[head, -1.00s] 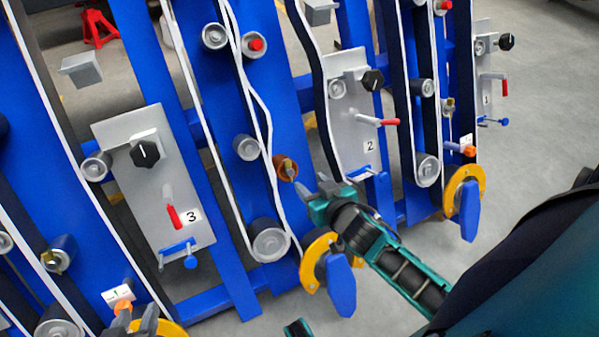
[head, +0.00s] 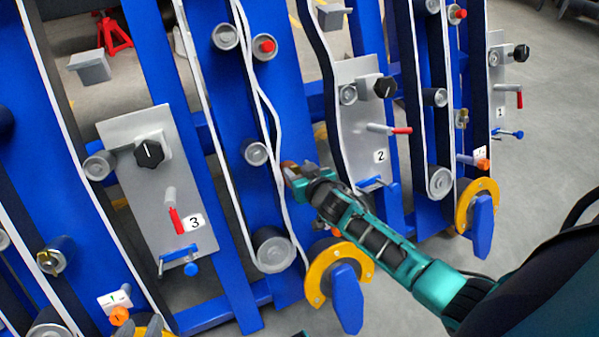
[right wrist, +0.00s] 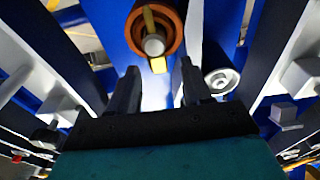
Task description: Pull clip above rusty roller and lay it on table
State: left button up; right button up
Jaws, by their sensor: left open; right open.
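The rusty roller (right wrist: 172,40) shows as an orange-brown ring with a grey shaft end in the right wrist view. A yellow clip (right wrist: 158,65) crosses it, its end between my right fingers. My right gripper (right wrist: 160,72) is open around the clip's end, with a gap on both sides. In the head view my right gripper (head: 296,176) is at the rusty roller (head: 289,164), covering most of it and hiding the clip. No table shows.
Blue uprights with white-edged belts and grey rollers (head: 256,153) surround my right gripper. Grey panels (head: 152,190) carry black knobs and red-handled levers. A yellow ring with a blue handle (head: 346,298) is just below my right forearm. Open floor (head: 545,130) lies to the right.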

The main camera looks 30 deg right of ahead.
jog(key=shift+c, duration=0.2)
grip_shut()
jog(key=shift+r, duration=0.15)
jog(key=shift+w+r+p, duration=0.35)
jog(key=shift+r+p, duration=0.2)
jog(key=shift+w+r+p, duration=0.3)
jog(key=shift+r+p, duration=0.25)
jog(key=shift+w+d+r+p, duration=0.1)
jog(key=shift+w+r+p, duration=0.45)
jog(key=shift+r+p, duration=0.3)
jog(key=shift+w+r+p, duration=0.55)
jog(key=shift+r+p, duration=0.05)
jog(key=shift+r, duration=0.4)
